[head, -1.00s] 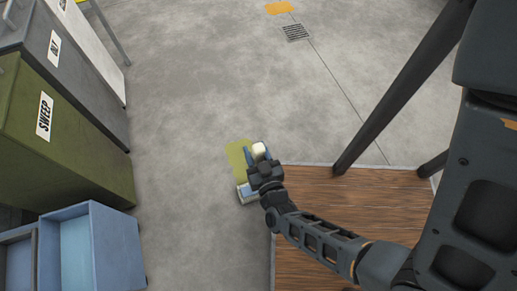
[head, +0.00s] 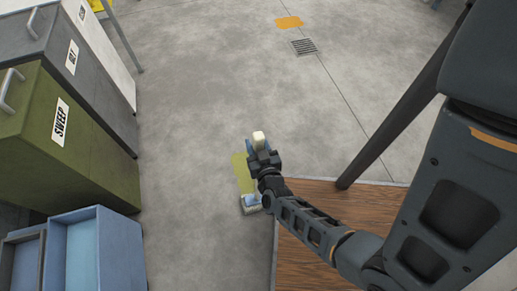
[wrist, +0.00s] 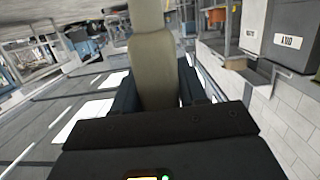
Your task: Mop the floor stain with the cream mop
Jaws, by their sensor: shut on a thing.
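My gripper (head: 262,152) is shut on the cream mop's handle (head: 259,138), low over the floor. In the wrist view the cream handle (wrist: 153,68) stands between the two dark fingers. The mop's head (head: 251,203), pale with a blue top, is at floor level at the near end of the stain. The floor stain (head: 241,175) is a yellow-green patch on the grey concrete. It lies just left of my gripper, which hides part of its right side. Whether the mop's head overlaps the stain's near edge is hard to tell.
A brown wooden surface (head: 325,201) with a dark post (head: 400,110) is at right. A green SWEEP cabinet (head: 85,150), a grey cabinet (head: 90,75) and blue bins (head: 95,240) line the left. An orange patch (head: 289,22) and a drain grate (head: 304,47) lie far off. Middle floor is clear.

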